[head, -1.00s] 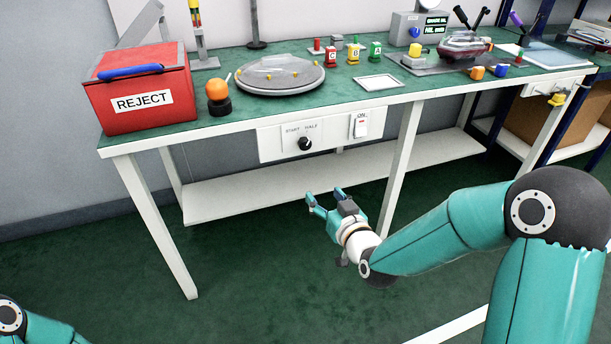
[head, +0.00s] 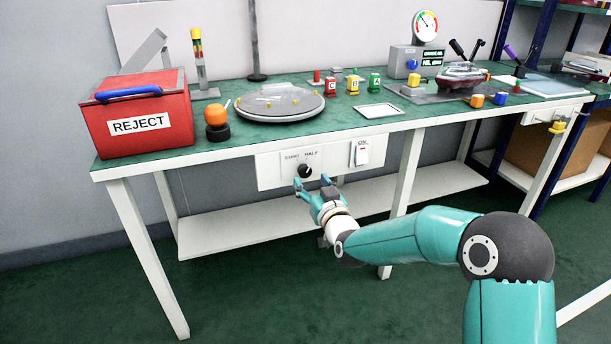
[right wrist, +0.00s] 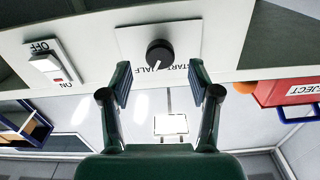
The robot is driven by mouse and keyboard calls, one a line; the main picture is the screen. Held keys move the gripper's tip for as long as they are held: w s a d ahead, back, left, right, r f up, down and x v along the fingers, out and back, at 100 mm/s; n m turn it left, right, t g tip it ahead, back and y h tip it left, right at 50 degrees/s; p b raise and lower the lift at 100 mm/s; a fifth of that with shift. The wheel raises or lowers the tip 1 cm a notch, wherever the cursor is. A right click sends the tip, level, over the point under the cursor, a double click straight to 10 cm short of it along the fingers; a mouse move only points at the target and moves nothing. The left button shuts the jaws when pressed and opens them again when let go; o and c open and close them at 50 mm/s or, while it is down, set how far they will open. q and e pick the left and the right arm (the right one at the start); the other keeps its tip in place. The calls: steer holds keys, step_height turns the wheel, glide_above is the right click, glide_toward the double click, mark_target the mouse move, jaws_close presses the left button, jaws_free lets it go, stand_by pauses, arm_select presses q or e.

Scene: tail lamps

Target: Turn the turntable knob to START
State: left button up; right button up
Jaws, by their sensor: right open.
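The black turntable knob (head: 305,171) sits on a white panel (head: 270,172) under the bench's front edge, below the START and HALF labels. In the right wrist view, which is upside down, the knob (right wrist: 159,51) is straight ahead, its white mark pointing toward the labels, nearer HALF than START. My right gripper (head: 311,183) is open just below and in front of the knob. In the right wrist view its fingers (right wrist: 161,82) are spread wide with nothing between them, the knob just beyond the tips. The turntable (head: 279,103) is on the bench above. My left gripper is out of view.
An ON/OFF rocker switch (head: 361,152) is right of the knob on the same panel. A red REJECT bin (head: 150,140) stands at the bench's left end. A white lower shelf (head: 240,228) runs behind the gripper. Bench legs flank it; the floor in front is clear.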

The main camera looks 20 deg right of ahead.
mark_target(306, 174)
steer(key=shift+w+a, duration=0.1)
steer(key=shift+w, duration=2.35)
steer(key=shift+c, duration=0.2)
steer(key=c, duration=1.1)
steer(key=shift+c, duration=0.2)
